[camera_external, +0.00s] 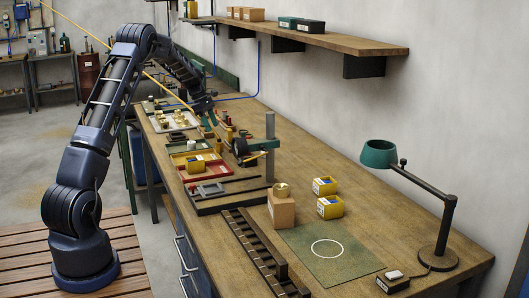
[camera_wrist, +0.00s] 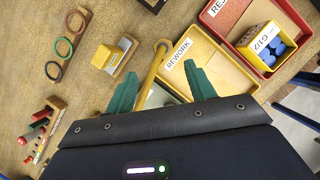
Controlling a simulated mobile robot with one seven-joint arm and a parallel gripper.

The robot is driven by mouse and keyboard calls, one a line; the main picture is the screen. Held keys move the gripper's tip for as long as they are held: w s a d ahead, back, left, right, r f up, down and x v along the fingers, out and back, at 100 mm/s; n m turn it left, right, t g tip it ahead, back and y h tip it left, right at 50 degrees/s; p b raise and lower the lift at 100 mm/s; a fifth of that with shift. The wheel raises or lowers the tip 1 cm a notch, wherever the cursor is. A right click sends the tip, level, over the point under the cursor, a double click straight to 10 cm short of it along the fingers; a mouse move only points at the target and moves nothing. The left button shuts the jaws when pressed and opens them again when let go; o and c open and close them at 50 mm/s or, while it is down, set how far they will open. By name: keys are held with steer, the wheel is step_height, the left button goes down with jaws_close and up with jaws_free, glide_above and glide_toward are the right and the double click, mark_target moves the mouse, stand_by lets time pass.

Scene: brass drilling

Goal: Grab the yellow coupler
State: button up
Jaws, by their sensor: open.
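My gripper (camera_wrist: 165,90) is open, with its two green fingers spread apart over the bench. It also shows in the external view (camera_external: 208,122), above the trays at the bench's far part. A slim yellow piece with a rounded end (camera_wrist: 157,62) shows between the fingers in the wrist view; its lower end is hidden near my gripper. I cannot tell for sure which of these is the yellow coupler. Nothing is clearly held.
A yellow REWORK tray (camera_wrist: 200,52) lies just right of the fingers. A red tray (camera_wrist: 226,35) beyond it holds a yellow box (camera_wrist: 264,44) of blue pieces. A ring rack (camera_wrist: 68,42) stands at left. A long yellow line (camera_external: 85,32) slants toward my gripper in the external view.

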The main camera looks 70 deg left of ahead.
mark_target(218, 142)
steer(key=x, duration=0.4)
steer(key=shift+d+f, duration=0.1)
steer(key=shift+f, duration=0.15)
steer(key=shift+x, duration=2.75)
steer(key=shift+s+d, duration=0.15)
steer(key=shift+d, duration=0.05)
steer(key=c, duration=1.1)
steer(key=shift+r, duration=0.15)
